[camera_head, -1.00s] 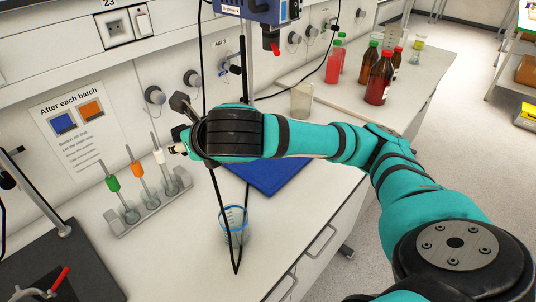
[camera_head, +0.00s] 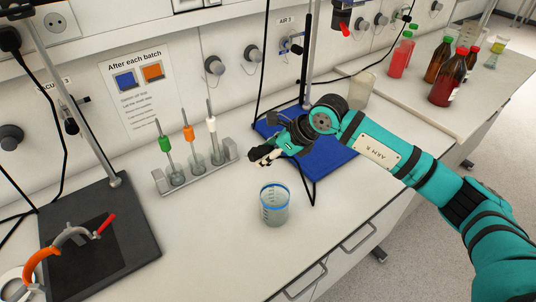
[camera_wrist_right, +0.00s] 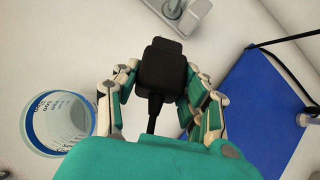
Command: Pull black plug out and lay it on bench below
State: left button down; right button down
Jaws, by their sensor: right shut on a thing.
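My right gripper (camera_head: 264,157) is low over the white bench (camera_head: 225,215), between the sample rack and the beaker. In the right wrist view my right gripper (camera_wrist_right: 165,90) is shut on the black plug (camera_wrist_right: 162,65), with fingers on both sides of it. The plug's cable runs down toward my palm. I cannot tell whether the plug touches the bench. In the head view the plug is hard to make out against the dark gripper. My left gripper is not in view.
A clear blue-rimmed beaker (camera_head: 274,204) stands close to my right gripper. A rack (camera_head: 200,172) with tagged tubes is to its left. A loop of black cable hangs near the beaker.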

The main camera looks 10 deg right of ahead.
jog(key=shift+f+b, duration=1.6)
jog(key=shift+f, duration=1.75)
jog(key=c, duration=0.6)
grip_release()
jog(key=v, duration=1.2)
jog(key=shift+r, duration=0.1)
